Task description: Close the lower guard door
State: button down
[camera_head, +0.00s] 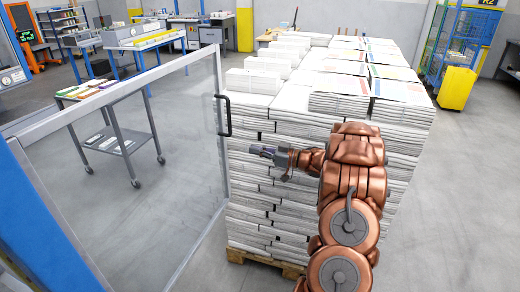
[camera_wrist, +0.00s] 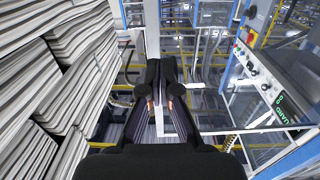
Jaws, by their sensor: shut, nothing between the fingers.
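The guard door (camera_head: 212,165) is a clear panel in a light grey frame. It stands at the left of the head view, reaching from a blue post out towards the paper stack, swung out from the post. A black bar handle (camera_head: 224,115) sits on its far upright edge. My gripper (camera_head: 256,151) is shut and empty, pointing left, to the right of and a little below the handle, apart from it in the picture. In the wrist view my gripper (camera_wrist: 165,72) has its dark fingers together. A pale upright bar lies behind them; I cannot tell if it is the door's.
A tall stack of newspapers (camera_head: 285,165) on a wooden pallet (camera_head: 262,262) stands close behind my arm. A wheeled table (camera_head: 118,130) shows beyond the door's glass. A control panel (camera_wrist: 262,82) is at the wrist view's right.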

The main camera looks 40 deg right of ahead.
aim_at(223, 143)
jog(key=p+x, duration=0.2)
jog(key=x, duration=0.7)
jog(key=shift+w+a+f+p, duration=0.1)
jog(key=shift+w+a+p, duration=0.1)
jog(key=shift+w, duration=0.15)
jog(key=shift+w+a+p, duration=0.1)
jog(key=shift+w+p, duration=0.1)
jog(key=shift+w, duration=0.1)
